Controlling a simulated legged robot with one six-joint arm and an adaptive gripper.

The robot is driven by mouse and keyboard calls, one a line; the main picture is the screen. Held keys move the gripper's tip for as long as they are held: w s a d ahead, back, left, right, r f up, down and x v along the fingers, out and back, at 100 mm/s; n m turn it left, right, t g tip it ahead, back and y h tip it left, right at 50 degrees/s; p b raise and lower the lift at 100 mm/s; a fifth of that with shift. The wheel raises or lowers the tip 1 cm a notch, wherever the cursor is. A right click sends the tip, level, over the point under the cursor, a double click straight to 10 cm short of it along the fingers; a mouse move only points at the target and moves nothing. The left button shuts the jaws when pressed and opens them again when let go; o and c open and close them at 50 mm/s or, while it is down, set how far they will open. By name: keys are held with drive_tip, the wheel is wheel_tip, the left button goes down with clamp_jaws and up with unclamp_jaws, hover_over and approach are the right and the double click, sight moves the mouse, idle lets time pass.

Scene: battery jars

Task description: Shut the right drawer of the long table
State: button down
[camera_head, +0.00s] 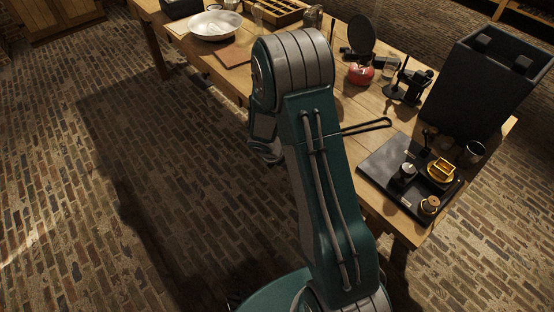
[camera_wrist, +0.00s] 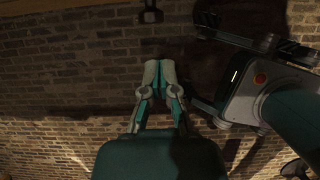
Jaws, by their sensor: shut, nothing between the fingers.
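The long table (camera_head: 293,40) runs from the upper left to the lower right of the head view. Its right drawer cannot be made out: my arm covers much of the table's front there, so I cannot tell how far it stands open. My gripper shows in the wrist view (camera_wrist: 160,78), its fingers together and empty over brick. In the head view my wrist is partly hidden behind my arm, beside the table's front edge. I see no contact between the fingers and the table.
A thin dark rod (camera_head: 365,127) lies near the front edge. The brick floor (camera_head: 120,200) left of the table is clear.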

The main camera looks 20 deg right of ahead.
wheel_tip(320, 180, up, 4)
drive_tip(key=s+a+f+t+h, duration=0.1)
drive_tip(key=a+f+t+h, duration=0.3)
drive_tip(key=a+f+h, duration=0.7)
drive_tip(key=w+d, duration=0.1)
drive_tip(key=d, duration=0.4)
drive_tip(key=w+d+h, duration=0.1)
drive_tip(key=d, duration=0.5)
drive_tip(key=w+d+h, duration=0.1)
drive_tip(key=d, duration=0.4)
drive_tip(key=shift+w+d+r, duration=0.15)
drive_tip(key=shift+r, duration=0.2)
drive_tip(key=x, duration=0.5)
